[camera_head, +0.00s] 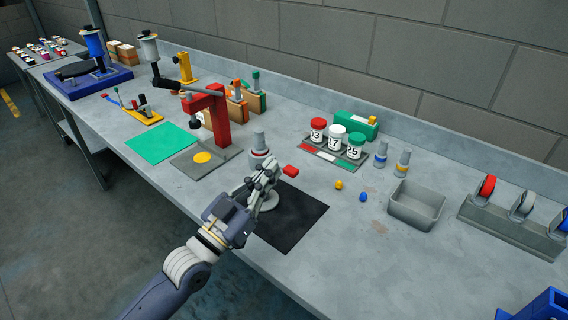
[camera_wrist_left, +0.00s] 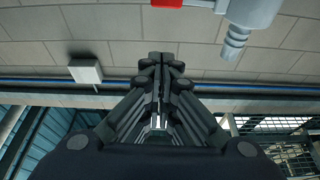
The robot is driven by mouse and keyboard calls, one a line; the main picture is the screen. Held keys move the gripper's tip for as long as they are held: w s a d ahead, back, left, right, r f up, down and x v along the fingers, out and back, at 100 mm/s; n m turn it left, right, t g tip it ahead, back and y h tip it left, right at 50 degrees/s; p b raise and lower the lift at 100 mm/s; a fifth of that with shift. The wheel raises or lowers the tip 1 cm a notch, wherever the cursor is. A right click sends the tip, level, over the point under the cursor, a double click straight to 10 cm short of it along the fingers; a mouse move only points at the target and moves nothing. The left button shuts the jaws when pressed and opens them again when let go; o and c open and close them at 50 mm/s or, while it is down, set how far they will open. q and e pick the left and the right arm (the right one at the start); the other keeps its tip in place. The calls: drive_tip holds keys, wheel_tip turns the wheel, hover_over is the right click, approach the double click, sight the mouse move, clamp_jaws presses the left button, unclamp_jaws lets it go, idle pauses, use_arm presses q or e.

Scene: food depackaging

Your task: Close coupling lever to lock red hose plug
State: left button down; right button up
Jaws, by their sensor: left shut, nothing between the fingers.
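The coupling is a light grey upright body (camera_head: 258,143) with a round base (camera_head: 269,203), at the edge of a black mat (camera_head: 300,215). A red piece (camera_head: 291,171) sticks out to its right; I cannot tell whether it is the lever's grip or the hose plug. My left gripper (camera_head: 264,180) is shut and empty, in front of the coupling, and hides its middle part. In the left wrist view the closed fingers (camera_wrist_left: 160,62) point up toward the grey coupling part (camera_wrist_left: 250,12) and the red piece (camera_wrist_left: 178,2), both cut off by the top edge. Contact cannot be told.
Behind stand a red press (camera_head: 217,115) and a rack with three jars (camera_head: 335,137). A yellow plug (camera_head: 339,184) and a blue plug (camera_head: 363,197) lie to the right, before a grey bin (camera_head: 415,205). The bench front right of the mat is clear.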

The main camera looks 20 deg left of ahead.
sight(283, 167)
use_arm(q)
drive_tip(key=w, duration=0.1)
drive_tip(key=w+d+f+p, duration=0.1)
drive_tip(key=w, duration=0.1)
drive_tip(key=w+f+p, duration=0.1)
drive_tip(key=w, duration=0.1)
drive_tip(key=shift+d+f, duration=0.15)
drive_tip(key=shift+d, duration=0.2)
use_arm(e)
drive_tip(key=r, duration=0.2)
drive_tip(key=s+d, duration=0.1)
drive_tip(key=shift+r, duration=0.4)
drive_tip(key=shift+w, duration=0.1)
drive_tip(key=shift+a+f, duration=0.1)
